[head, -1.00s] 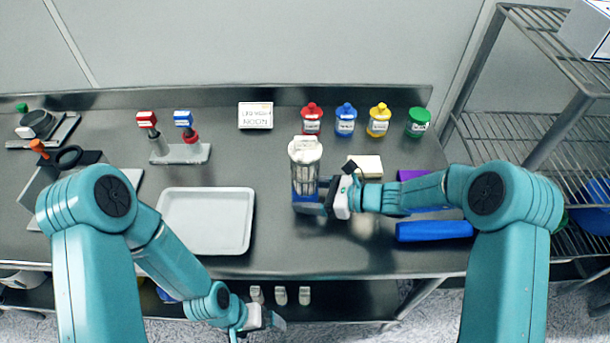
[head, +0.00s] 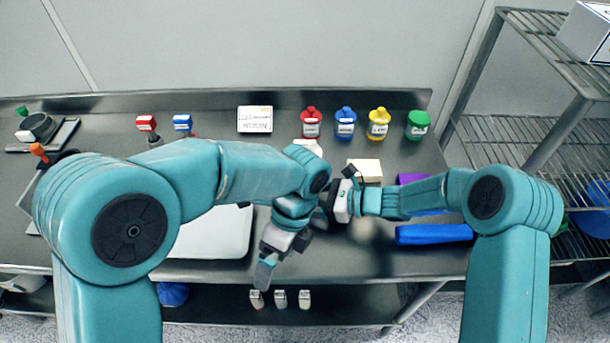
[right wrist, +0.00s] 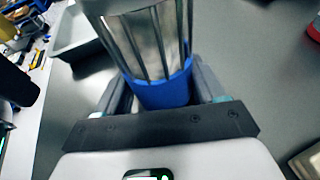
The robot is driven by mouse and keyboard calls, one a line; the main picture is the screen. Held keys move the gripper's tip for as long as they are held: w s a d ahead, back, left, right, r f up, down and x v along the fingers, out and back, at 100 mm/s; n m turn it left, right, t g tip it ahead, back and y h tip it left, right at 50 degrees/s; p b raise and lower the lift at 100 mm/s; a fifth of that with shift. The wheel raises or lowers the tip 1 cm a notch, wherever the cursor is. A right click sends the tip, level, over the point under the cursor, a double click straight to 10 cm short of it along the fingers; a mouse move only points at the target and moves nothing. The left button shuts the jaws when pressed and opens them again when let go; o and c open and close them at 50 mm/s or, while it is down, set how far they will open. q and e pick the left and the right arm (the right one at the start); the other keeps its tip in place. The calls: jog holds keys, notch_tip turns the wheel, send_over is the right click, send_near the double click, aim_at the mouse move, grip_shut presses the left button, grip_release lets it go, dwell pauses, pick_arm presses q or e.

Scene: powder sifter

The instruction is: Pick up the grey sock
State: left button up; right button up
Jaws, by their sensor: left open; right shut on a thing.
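I cannot make out a grey sock in either view. My right gripper (right wrist: 160,92) is shut on the blue lower band of a clear, ribbed cylinder (right wrist: 152,40), seen in the right wrist view. In the head view only the cylinder's white top (head: 306,146) shows, with the rest hidden behind my left arm. My left gripper (head: 265,272) is open and apparently empty, pointing down near the table's front edge, left of and nearer than my right gripper. The left arm crosses in front of the cylinder.
A white tray (head: 215,245) lies partly hidden under my left arm. Red (head: 312,124), blue (head: 345,124), yellow (head: 378,124) and green (head: 418,125) containers line the back. A blue roll (head: 435,235) and a purple item (head: 415,180) lie right. A wire rack (head: 530,130) stands beyond.

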pick_arm(q)
jog(key=w+d+r+m+t+h, duration=0.1)
jog(key=w+d+r+m+t, duration=0.2)
jog(key=w+r+m+t, duration=0.5)
jog(key=w+d+r+m+t+h, duration=0.2)
jog(key=w+r+m, duration=0.2)
jog(key=r, duration=0.9)
jog(key=shift+m, duration=0.3)
jog(key=x, duration=1.2)
jog(key=shift+w+d+r, duration=0.1)
jog(key=shift+w, duration=0.05)
jog(key=c, duration=1.4)
jog(key=shift+r, duration=0.1)
